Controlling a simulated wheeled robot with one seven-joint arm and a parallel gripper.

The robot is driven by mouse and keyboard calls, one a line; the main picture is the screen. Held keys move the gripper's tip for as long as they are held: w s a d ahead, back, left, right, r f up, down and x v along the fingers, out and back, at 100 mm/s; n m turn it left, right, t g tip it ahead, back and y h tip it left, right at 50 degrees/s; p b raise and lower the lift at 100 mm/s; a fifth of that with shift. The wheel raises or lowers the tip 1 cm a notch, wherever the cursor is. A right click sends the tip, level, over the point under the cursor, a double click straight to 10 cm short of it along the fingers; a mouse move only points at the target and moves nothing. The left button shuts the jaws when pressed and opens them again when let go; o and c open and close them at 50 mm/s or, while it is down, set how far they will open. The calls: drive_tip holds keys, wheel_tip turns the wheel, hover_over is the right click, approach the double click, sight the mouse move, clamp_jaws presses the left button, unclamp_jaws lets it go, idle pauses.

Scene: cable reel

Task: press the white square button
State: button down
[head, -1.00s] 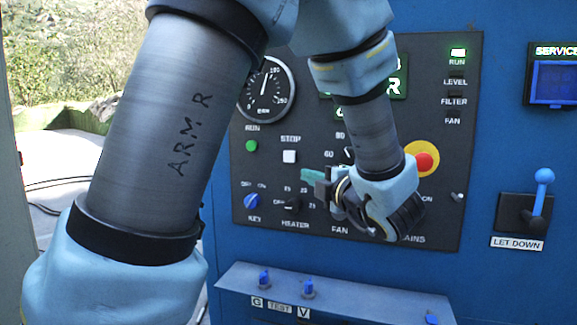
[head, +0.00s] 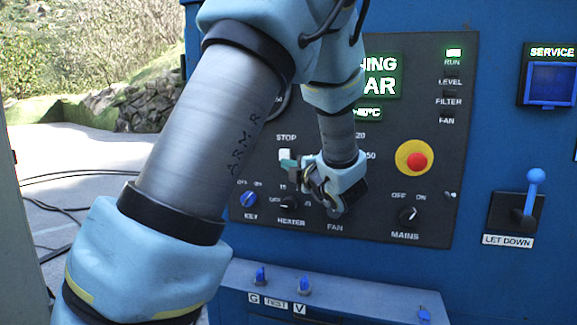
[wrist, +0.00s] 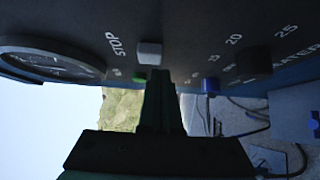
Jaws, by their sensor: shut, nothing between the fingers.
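The white square button (head: 285,154) sits under the STOP label on the dark control panel. In the head view its lower part meets the outline of my fingers. In the wrist view the button (wrist: 150,52) is just beyond my fingertips, slightly left of their centre line. My gripper (head: 288,164) is shut and empty, its greenish fingers pointing at the panel from the right. The shut fingers also show in the wrist view (wrist: 160,80). I cannot tell whether the tips touch the button.
The blue key knob (head: 249,199) and black heater knob (head: 289,202) are below. A red stop knob (head: 415,161) on a yellow disc is to the right. My arm hides most of the gauge in the head view.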

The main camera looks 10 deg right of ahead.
drive_tip(key=shift+w+d, duration=0.25)
drive_tip(key=shift+w, duration=0.15)
